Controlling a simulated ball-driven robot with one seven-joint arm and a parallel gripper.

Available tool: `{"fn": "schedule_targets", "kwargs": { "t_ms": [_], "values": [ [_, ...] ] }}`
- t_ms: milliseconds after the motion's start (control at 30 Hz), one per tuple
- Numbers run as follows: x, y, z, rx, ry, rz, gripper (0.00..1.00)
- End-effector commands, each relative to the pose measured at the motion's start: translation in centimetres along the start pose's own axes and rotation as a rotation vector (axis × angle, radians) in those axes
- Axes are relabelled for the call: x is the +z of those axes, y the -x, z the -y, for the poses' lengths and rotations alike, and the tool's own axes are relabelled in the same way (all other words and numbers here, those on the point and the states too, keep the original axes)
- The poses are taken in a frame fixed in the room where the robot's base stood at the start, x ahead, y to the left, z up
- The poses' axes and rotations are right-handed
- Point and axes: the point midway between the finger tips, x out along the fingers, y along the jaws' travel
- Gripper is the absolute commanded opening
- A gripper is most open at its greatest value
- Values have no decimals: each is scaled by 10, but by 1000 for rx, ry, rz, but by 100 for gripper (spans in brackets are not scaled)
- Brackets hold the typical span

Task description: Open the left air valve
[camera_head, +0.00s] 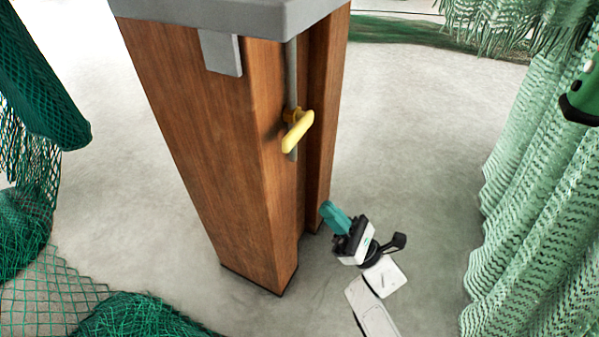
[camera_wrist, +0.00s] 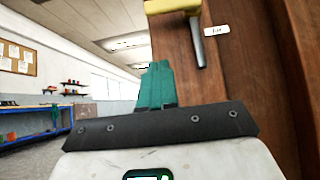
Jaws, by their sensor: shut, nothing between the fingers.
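A yellow valve handle (camera_head: 298,131) sits on a thin grey vertical pipe (camera_head: 293,75) on the side of a wooden post (camera_head: 215,130). In the wrist view the yellow handle (camera_wrist: 180,6) shows at the top edge, partly cut off, with a grey rod (camera_wrist: 197,45) below it. My gripper (camera_head: 328,208) is below and to the right of the handle, close to the post's foot in the picture. Its teal fingers (camera_wrist: 155,80) are shut, hold nothing and are apart from the handle. A small white label (camera_wrist: 217,30) beside the rod is too small to read surely.
Green nets hang at the left (camera_head: 30,170) and right (camera_head: 530,190). Another net (camera_head: 130,315) lies at the lower left. A grey slab (camera_head: 230,15) caps the post. The floor (camera_head: 415,130) between the post and the right net is clear.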

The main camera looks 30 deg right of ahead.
Motion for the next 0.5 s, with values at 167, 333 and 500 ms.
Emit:
{"fn": "schedule_targets", "kwargs": {
  "t_ms": [167,333,500],
  "values": [
    [0,0,-1,8,8,5,0],
    [0,0,-1,7,7,5,0],
    [1,-9,-1,9,6,6,0]
  ]
}}
